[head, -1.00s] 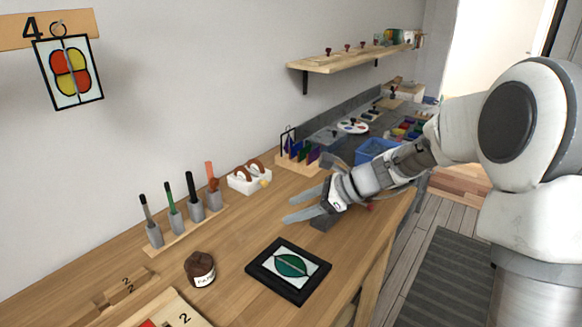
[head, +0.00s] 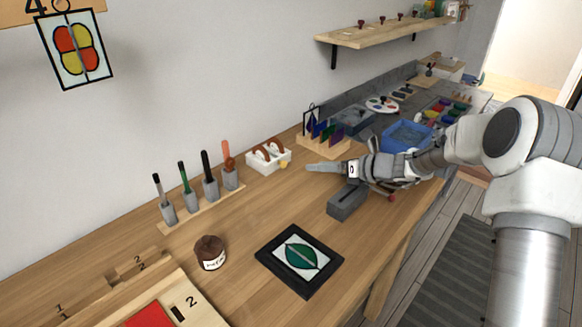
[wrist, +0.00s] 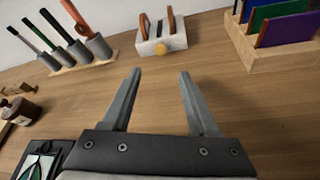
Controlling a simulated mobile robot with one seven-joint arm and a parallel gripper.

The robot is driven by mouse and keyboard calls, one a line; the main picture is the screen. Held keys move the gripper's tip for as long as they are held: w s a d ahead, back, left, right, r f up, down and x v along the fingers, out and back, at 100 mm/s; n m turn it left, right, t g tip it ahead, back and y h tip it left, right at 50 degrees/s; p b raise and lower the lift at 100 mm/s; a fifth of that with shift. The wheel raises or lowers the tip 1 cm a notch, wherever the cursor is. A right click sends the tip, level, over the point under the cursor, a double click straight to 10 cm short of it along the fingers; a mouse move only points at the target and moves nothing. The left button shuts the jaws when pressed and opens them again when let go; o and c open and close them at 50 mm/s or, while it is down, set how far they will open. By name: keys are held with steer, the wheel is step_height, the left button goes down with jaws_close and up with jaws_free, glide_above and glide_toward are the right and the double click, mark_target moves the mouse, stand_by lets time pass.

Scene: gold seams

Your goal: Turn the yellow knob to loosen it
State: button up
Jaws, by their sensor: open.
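The yellow knob (wrist: 160,48) is a small round knob on the front of a white holder (wrist: 172,34) that carries two brown round-ended pieces. In the head view the knob (head: 284,164) shows at the right end of the white holder (head: 262,160), on the wooden bench near the wall. My gripper (wrist: 153,72) is open and empty, with its two grey fingers spread. The knob appears beyond the fingertips, between their lines, and apart from them. In the head view my gripper (head: 312,168) points left, to the right of the knob.
A tool rack (head: 203,200) stands left of the holder. A wooden rack of coloured sheets (head: 325,143) stands behind my gripper. A grey block (head: 346,201) lies below my arm. A black-framed panel (head: 262,247) and a brown jar (head: 209,252) are nearer. The bench between is clear.

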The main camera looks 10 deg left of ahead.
mark_target(285, 165)
steer(key=b+x, duration=0.1)
steer(key=x, duration=1)
steer(key=shift+a, duration=0.1)
jaws_close()
